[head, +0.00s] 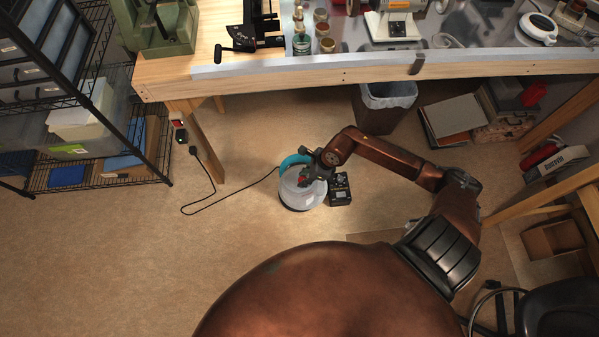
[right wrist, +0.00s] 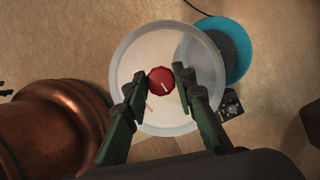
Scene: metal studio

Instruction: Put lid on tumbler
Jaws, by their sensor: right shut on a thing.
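The lid (head: 308,199) is a clear, round, dish-like cover with a red knob (right wrist: 161,81) at its middle. My right gripper (head: 311,173) is shut on that knob, with one finger on each side of it in the right wrist view (right wrist: 160,80). The tumbler (head: 291,161) shows as a teal rim behind the lid. In the right wrist view its teal rim and dark inside (right wrist: 236,48) stick out at the upper right of the lid, so the two are off-centre. The lid hides much of the tumbler. I cannot tell the height between them. My left gripper is not in view.
A black control box with knobs (head: 340,189) stands right of the tumbler. A black cord (head: 232,188) runs left over the floor to a table leg. The workbench (head: 330,69) and a waste bin (head: 388,108) are behind. Floor at the left and front is clear.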

